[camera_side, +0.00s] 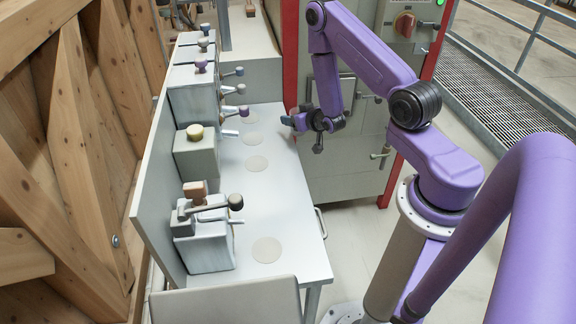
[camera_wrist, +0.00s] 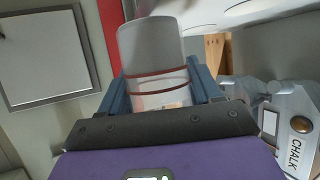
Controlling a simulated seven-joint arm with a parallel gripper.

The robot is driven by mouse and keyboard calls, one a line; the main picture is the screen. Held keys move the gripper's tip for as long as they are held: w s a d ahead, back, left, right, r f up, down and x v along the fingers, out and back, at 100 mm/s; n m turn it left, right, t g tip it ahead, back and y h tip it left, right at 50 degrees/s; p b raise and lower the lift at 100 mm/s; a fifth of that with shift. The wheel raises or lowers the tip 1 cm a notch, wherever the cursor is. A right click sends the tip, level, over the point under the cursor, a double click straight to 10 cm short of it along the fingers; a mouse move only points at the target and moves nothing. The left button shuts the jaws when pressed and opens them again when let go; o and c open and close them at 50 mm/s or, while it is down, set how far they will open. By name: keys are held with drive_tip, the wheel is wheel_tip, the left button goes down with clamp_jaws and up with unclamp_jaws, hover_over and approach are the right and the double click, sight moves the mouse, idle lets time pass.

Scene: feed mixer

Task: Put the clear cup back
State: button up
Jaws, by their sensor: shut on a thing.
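The clear cup (camera_wrist: 150,46), a see-through cylinder with dark red bands, fills the middle of the wrist view. My gripper (camera_wrist: 158,82) is shut on it, with one blue finger on each side. In the side view my gripper (camera_side: 292,121) is at the right edge of the steel table (camera_side: 285,190), near the cabinet front. I cannot make out the cup clearly in the side view.
Several grey dispensers with coloured knobs and levers line the table's left side, including a yellow-knobbed one (camera_side: 196,152). A dispenser marked CHALK (camera_wrist: 297,140) shows at right in the wrist view. A red-framed cabinet (camera_side: 345,150) stands behind my gripper. The table's front right is clear.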

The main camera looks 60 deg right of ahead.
drive_tip(key=a+n+y, duration=0.2)
drive_tip(key=a, duration=0.1)
drive_tip(key=a+r+n+y, duration=0.1)
drive_tip(key=a+n+y, duration=0.1)
drive_tip(key=a+y, duration=0.1)
drive_tip(key=s+a+r+n+y, duration=0.1)
drive_tip(key=a+n+y, duration=0.1)
drive_tip(key=a, duration=0.3)
drive_tip(key=shift+r+n+t+y, duration=0.2)
drive_tip(key=shift+n+t+y, duration=0.15)
drive_tip(key=shift+n, duration=0.25)
drive_tip(key=s+a+r+n+g+y, duration=0.45)
drive_tip(key=s+a+n+y, duration=0.3)
drive_tip(key=a, duration=0.35)
drive_tip(key=shift+n+g, duration=0.4)
drive_tip(key=shift+n, duration=0.05)
drive_tip(key=shift+s+f, duration=0.25)
drive_tip(key=shift+f, duration=1.2)
drive_tip(key=shift+s+f, duration=0.3)
drive_tip(key=shift+f, duration=1.15)
drive_tip(key=shift+s+f, duration=0.25)
drive_tip(key=shift+f, duration=1.2)
drive_tip(key=o, duration=1.2)
drive_tip(key=shift+f, duration=0.1)
